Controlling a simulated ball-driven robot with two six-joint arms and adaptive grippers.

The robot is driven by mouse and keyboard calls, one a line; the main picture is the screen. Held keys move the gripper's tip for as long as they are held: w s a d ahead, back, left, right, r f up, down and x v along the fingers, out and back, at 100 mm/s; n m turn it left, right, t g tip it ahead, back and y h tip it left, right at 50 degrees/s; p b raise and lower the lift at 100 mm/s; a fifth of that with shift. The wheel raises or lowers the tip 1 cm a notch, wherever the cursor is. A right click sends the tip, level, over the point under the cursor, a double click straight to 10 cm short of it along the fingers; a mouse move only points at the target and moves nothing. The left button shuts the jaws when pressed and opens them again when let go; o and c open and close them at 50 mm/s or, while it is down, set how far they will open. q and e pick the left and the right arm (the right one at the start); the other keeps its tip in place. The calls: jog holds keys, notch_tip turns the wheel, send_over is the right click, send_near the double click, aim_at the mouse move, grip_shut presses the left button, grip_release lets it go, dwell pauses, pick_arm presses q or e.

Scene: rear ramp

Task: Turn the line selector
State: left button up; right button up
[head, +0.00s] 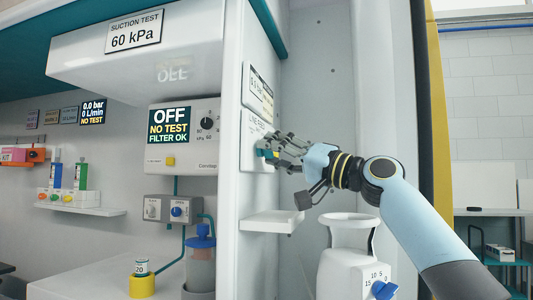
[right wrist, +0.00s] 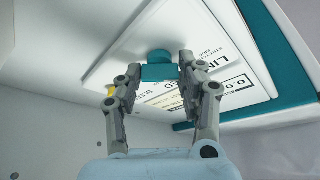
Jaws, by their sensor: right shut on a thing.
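The line selector is a teal knob (right wrist: 158,70) on a white plate (right wrist: 125,60) lettered "LINE". In the right wrist view it sits between the two fingertips of my right gripper (right wrist: 158,76), which is shut on it. In the head view my right gripper (head: 272,150) reaches in from the right to the "LINE FEED" plate (head: 254,130) on the side wall. Its fingers partly cover the knob there, so the exact setting cannot be read. My left gripper is not in view.
A small white shelf (head: 272,222) juts out below the plate. A white device (head: 348,270) with a blue knob (head: 385,290) stands below my right arm. A test panel reading "OFF, NO TEST, FILTER OK" (head: 170,126) is to the left. A yellow post (head: 438,120) rises at the right.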

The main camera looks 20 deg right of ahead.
jog(key=o, duration=0.9)
jog(key=shift+r, duration=0.3)
jog(key=shift+o, duration=1.3)
jog(key=shift+f, duration=0.15)
jog(key=v, duration=1.1)
jog(key=shift+s, duration=0.25)
jog(key=shift+d, duration=0.1)
